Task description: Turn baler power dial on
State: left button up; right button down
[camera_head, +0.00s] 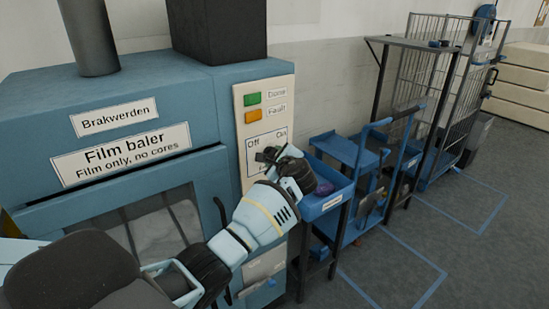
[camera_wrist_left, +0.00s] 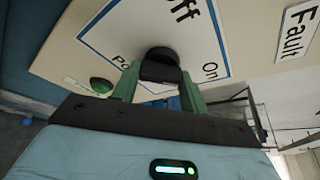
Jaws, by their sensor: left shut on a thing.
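The film baler (camera_head: 130,120) is a blue machine at the left of the head view, with a cream control panel (camera_head: 285,90). The panel's dial area (camera_head: 252,143) carries the words Off and On. The black power dial (camera_wrist_left: 160,62) shows in the left wrist view inside a blue-outlined label. My left gripper (camera_head: 272,160) is at the panel; in the wrist view its green fingers (camera_wrist_left: 160,88) are shut on the dial from both sides. The gripper hides much of the dial in the head view. I cannot tell which way the dial points. My right gripper is out of view.
A green Done light (camera_head: 251,99) and an orange Fault light (camera_head: 252,117) sit above the dial. A blue cart (camera_head: 345,150) stands close to the right of the baler. A wire cage trolley (camera_head: 425,70) is further back. Blue-taped floor (camera_head: 450,250) is clear at right.

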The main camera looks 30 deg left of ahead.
pick_arm(q)
jog(key=o, duration=1)
jog(key=v, duration=0.7)
jog(key=shift+s+d+r, duration=0.1)
jog(key=shift+s+d, duration=0.15)
jog(key=shift+d, duration=0.1)
